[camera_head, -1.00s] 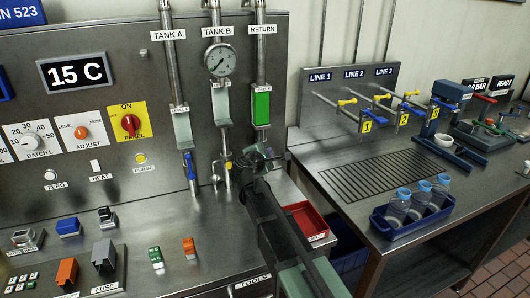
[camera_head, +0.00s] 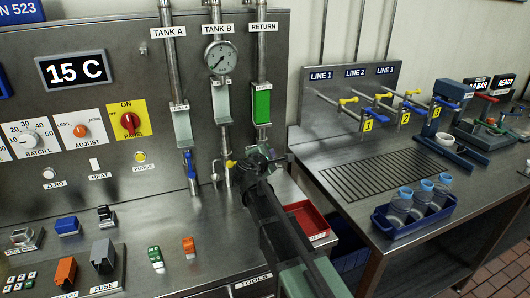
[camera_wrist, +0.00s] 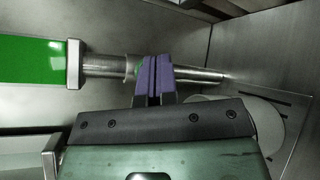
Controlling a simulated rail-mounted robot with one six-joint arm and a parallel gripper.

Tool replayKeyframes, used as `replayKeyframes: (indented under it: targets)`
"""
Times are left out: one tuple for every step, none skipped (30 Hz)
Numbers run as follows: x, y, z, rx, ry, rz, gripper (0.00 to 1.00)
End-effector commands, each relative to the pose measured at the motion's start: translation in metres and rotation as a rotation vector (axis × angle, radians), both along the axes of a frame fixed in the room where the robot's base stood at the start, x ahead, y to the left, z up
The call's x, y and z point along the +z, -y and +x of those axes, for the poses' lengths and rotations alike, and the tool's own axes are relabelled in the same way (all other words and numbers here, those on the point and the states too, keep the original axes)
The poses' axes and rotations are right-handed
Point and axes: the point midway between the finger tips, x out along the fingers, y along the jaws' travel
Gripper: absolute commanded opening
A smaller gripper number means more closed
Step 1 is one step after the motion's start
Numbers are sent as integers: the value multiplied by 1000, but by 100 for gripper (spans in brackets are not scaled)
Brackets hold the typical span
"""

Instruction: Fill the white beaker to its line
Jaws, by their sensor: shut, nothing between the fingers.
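My gripper (camera_head: 258,160) is in front of the panel below the RETURN sight glass (camera_head: 262,103), which shows green. In the wrist view its purple fingertips (camera_wrist: 153,75) are shut and empty, in front of the metal pipe (camera_wrist: 205,75) that runs on from the green glass (camera_wrist: 30,62); I cannot tell whether they touch it. A pale round shape (camera_wrist: 268,130), partly hidden behind the gripper, may be the white beaker. Its line and contents do not show. My arm hides the spot under RETURN in the head view. The TANK A tap (camera_head: 191,168) has a blue handle.
The TANK B outlet (camera_head: 227,175) is just left of my gripper. A red tray (camera_head: 308,219) lies right of my arm. On the right bench are a blue rack (camera_head: 412,224) of blue-capped bottles and a white cup (camera_head: 446,139). The drain grille (camera_head: 375,176) is clear.

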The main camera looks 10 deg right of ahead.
Motion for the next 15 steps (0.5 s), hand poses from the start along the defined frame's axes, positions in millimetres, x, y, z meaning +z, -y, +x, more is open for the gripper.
replayKeyframes:
  targets:
    - [-4,8,-2,-16,-4,-3,0]
    - [-4,9,-2,-16,-5,-3,0]
    - [-4,9,-3,-16,-5,-3,0]
    - [-4,9,-3,-17,-4,-3,0]
    - [-4,9,-3,-17,-4,-3,0]
    - [-4,9,-3,-18,-5,-3,0]
    - [-4,9,-3,-17,-6,-3,0]
    - [-4,10,-3,-17,-6,-3,0]
    - [-4,10,-4,-17,-6,-3,0]
    - [-4,10,-4,-17,-6,-3,0]
    - [-4,10,-4,-17,-6,-3,0]
    - [-4,10,-6,-17,-6,-3,0]
    - [-4,10,-7,-17,-6,-3,0]
    - [-4,11,-9,-17,-6,-3,0]
    - [-4,11,-13,-18,-5,-3,0]
